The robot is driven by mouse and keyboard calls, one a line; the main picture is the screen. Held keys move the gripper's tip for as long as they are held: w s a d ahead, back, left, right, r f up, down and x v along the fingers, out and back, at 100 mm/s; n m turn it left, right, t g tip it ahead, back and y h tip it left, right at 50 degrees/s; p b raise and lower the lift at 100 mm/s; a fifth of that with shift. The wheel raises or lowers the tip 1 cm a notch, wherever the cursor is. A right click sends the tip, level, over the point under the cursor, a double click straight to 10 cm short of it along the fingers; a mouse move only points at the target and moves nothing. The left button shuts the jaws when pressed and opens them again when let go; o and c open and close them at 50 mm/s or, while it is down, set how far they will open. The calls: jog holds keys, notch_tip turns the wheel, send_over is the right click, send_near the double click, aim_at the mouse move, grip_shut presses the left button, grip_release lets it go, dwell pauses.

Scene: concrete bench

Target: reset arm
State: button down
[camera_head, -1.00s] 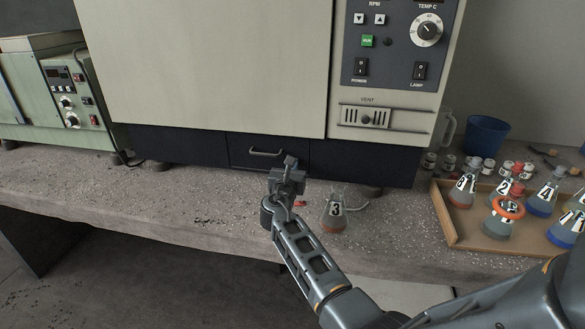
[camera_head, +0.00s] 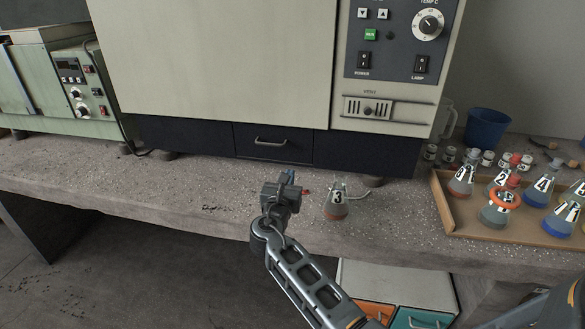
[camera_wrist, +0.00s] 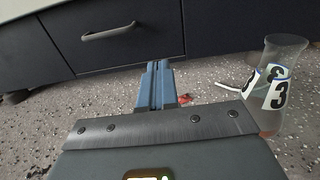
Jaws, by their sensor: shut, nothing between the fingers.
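My gripper (camera_head: 287,180) is over the front part of the bench, left of the flask marked 3 (camera_head: 337,204) and apart from it. In the wrist view the two blue-grey fingers (camera_wrist: 154,84) are together with nothing between them. The flask marked 3 also shows at the right of the wrist view (camera_wrist: 272,92). It stands upright on the concrete bench (camera_head: 110,185) with a little reddish content. A small red thing lies just beyond my gripper, partly hidden.
A big cream oven (camera_head: 215,60) with a dark drawer (camera_head: 273,148) stands behind. On the right are a wooden tray (camera_head: 447,215) with several numbered flasks, small jars and a blue bin (camera_head: 487,128). A green instrument (camera_head: 82,90) stands left. Bare bench lies left of my gripper.

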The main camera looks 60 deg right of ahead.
jog(key=shift+v, duration=1.1)
jog(key=s+a+f+m+t+y, duration=0.3)
jog(key=s+a+f+y, duration=0.25)
jog(key=s+a, duration=0.4)
jog(key=s+a+f+m+t+y, duration=0.2)
jog(key=s+a+f+m+y, duration=0.3)
jog(key=s+a, duration=0.45)
jog(key=s+a+r+m+t+y, duration=0.2)
jog(key=s+a+r+m+y, duration=0.3)
jog(key=s+a, duration=0.4)
jog(key=s+a+r+m, duration=0.2)
jog(key=s+r+m, duration=0.1)
jog(key=r, duration=0.3)
jog(key=s+a+r+m+t+y+p, duration=0.1)
jog(key=s+a+r+m, duration=0.1)
jog(key=s+r+m, duration=0.2)
notch_tip(320, 180, up, 3)
jog(key=shift+a+r+m+t, duration=0.15)
jog(key=shift+m+t, duration=0.15)
jog(key=shift+m, duration=0.7)
jog(key=shift+y, duration=0.25)
